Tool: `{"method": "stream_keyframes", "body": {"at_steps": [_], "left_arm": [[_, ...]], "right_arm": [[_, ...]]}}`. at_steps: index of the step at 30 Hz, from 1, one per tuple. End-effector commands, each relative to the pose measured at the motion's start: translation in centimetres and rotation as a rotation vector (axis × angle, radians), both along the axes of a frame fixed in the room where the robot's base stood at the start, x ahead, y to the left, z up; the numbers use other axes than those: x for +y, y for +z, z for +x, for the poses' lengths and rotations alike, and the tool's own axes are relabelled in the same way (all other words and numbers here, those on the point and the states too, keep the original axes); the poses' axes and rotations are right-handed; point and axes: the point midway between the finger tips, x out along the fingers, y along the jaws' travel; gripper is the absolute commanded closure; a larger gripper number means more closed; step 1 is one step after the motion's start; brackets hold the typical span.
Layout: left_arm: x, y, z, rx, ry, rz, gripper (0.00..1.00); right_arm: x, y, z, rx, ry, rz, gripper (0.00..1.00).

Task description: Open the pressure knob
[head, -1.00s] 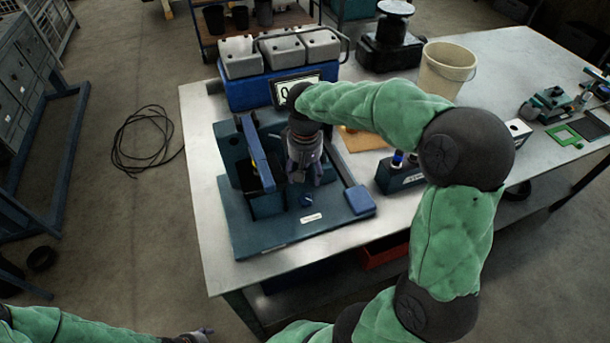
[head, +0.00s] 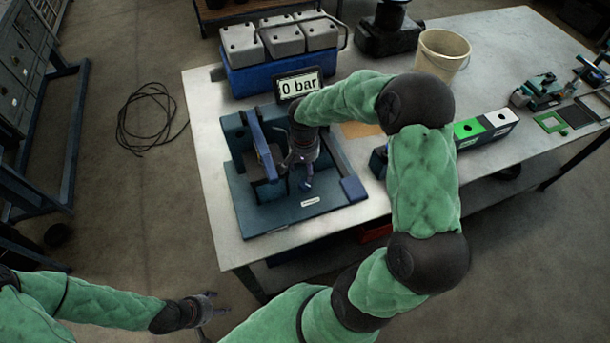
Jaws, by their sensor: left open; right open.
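The blue test fixture (head: 240,205) stands on the near left part of the metal table. A small blue knob (head: 306,185) sits on its base plate, above a white label; it is the likely pressure knob and is partly hidden by my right gripper. My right gripper (head: 297,178) is open and points down into the fixture, with its fingertips close to the knob. I cannot tell whether they touch it. A display (head: 298,86) behind the fixture reads "0 bar". My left gripper (head: 212,304) is open and empty, off the table's near left side.
A blue crate with grey canisters (head: 280,40) stands behind the display. A beige bucket (head: 441,55) and a box with green and white panels (head: 485,130) are to the right. A blue upright lever (head: 262,150) rises left of my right gripper.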

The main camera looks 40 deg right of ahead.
Motion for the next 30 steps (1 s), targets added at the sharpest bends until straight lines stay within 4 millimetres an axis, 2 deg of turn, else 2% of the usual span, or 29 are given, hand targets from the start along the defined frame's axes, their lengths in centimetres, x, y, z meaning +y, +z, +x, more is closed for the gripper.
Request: {"method": "stream_keyframes", "body": {"at_steps": [1,8,14,24,30], "left_arm": [[0.0,1.4,0.0,0.000,0.000,0.000,0.39],[0.0,3.2,0.0,0.000,0.000,0.000,0.39],[0.0,3.2,0.0,0.000,0.000,0.000,0.39],[0.0,2.8,0.0,0.000,0.000,0.000,0.39],[0.0,2.7,0.0,0.000,0.000,0.000,0.39]], "right_arm": [[0.1,0.3,-0.3,0.003,-0.039,0.004,0.36],[0.5,-0.8,-0.7,-0.001,-0.158,0.011,0.36],[0.5,-2.1,-0.8,-0.001,-0.179,0.013,0.36],[0.6,-6.9,-0.9,0.001,-0.178,0.013,0.36],[0.5,-8.4,-0.8,-0.001,-0.177,0.013,0.36]]}}
